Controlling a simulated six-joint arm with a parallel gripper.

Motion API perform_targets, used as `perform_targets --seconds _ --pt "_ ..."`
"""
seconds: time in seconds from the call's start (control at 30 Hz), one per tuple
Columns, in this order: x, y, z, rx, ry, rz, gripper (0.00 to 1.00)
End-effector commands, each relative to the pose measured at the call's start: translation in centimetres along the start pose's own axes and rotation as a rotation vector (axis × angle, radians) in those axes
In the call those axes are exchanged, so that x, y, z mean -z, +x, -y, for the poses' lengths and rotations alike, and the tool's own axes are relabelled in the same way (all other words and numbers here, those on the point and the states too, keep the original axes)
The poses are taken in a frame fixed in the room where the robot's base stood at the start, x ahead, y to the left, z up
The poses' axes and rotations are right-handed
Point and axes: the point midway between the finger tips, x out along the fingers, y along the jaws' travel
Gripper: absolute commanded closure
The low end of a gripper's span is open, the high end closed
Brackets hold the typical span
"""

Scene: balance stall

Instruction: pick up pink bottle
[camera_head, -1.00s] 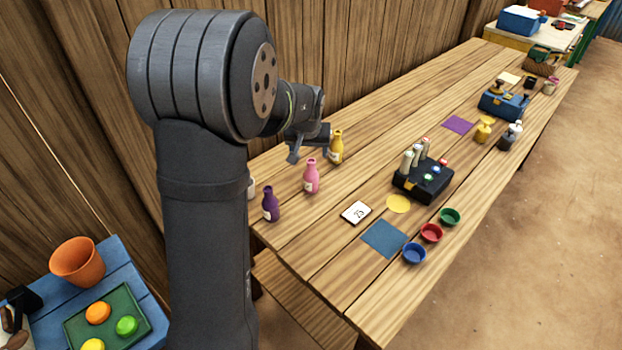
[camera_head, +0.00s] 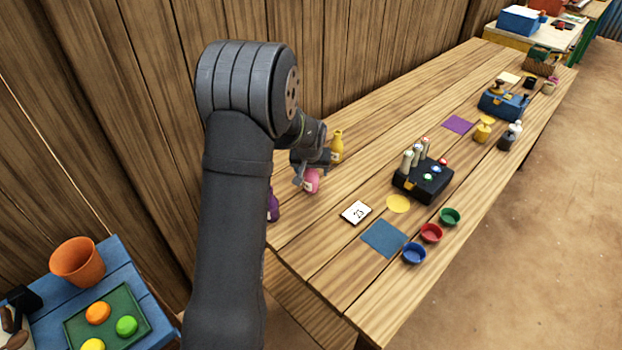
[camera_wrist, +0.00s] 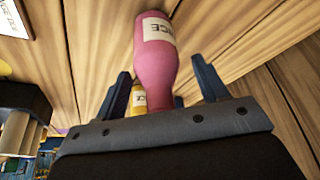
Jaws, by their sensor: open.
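The pink bottle (camera_head: 312,182) stands on the wooden table, its upper part hidden behind my gripper (camera_head: 308,172) in the head view. In the wrist view the pink bottle (camera_wrist: 155,60), with a white label, lies between the two spread fingers of my gripper (camera_wrist: 163,85). The fingers are open, with visible gaps on both sides of the bottle. I cannot tell whether anything touches it.
A yellow bottle (camera_head: 337,147) stands just behind the pink one, and a purple bottle (camera_head: 273,205) stands in front-left, partly hidden by my arm. A white number card (camera_head: 356,212) lies to the right. A black box (camera_head: 423,180) with bottles stands farther right.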

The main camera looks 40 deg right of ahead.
Motion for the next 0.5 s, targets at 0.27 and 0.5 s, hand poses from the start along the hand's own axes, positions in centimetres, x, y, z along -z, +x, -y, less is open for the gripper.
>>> perform_targets --seconds 0.27,0.5 --pt "0.02 -0.04 0.01 0.0 0.0 0.0 0.55" --pt "0.06 -0.08 0.01 0.0 0.0 -0.001 0.88"
